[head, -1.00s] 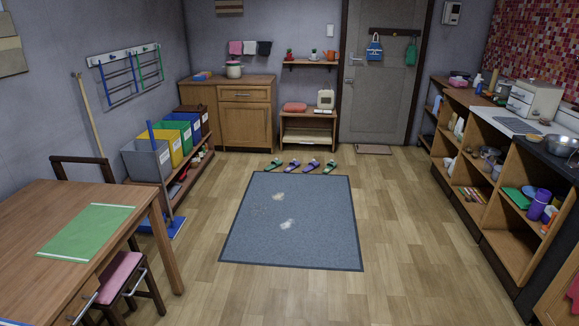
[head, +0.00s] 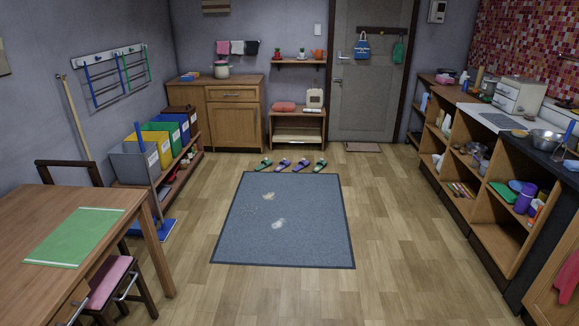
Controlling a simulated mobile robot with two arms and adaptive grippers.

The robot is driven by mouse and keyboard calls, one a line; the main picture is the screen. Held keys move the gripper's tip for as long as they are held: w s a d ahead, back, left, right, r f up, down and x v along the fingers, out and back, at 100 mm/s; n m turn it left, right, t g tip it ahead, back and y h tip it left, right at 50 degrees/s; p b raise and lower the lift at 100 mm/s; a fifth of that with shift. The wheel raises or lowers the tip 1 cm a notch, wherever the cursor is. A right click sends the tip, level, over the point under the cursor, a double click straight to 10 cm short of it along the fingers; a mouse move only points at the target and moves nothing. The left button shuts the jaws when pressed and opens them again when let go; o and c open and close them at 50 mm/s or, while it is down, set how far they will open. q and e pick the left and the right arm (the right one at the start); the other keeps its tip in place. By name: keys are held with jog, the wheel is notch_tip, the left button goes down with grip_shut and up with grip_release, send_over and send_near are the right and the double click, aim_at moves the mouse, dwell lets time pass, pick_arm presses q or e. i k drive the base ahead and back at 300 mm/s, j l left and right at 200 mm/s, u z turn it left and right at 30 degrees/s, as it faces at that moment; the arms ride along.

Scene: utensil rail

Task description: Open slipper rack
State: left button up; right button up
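No piece is clearly marked as the slipper rack. A low wooden stand (head: 297,115) with an open lower shelf stands against the back wall, left of the door. A wall rack with blue and green bars (head: 115,75) hangs on the left wall. Green and purple slippers (head: 283,165) lie in a row on the floor behind the grey rug. A wooden cabinet (head: 236,125) with a drawer and a door, both shut, stands left of the low stand. Neither of my grippers is in view.
The grey rug (head: 280,245) with two pale patches lies mid-floor. A table (head: 130,205) and a stool (head: 108,282) stand at left, near a leaning broom and coloured bins (head: 160,140). Open shelving (head: 510,235) lines the right side. Floor right of the rug is clear.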

aim_at(297, 135)
jog(key=z, duration=0.2)
jog(key=i, duration=6.15)
jog(key=i+z, duration=0.1)
jog(key=i, duration=0.35)
jog(key=i+j+z, duration=0.1)
jog(key=i, duration=0.3)
jog(key=i+j+z, duration=0.1)
jog(key=i, duration=0.35)
jog(key=i+j+z, duration=0.15)
jog(key=i, duration=0.25)
jog(key=j, duration=0.1)
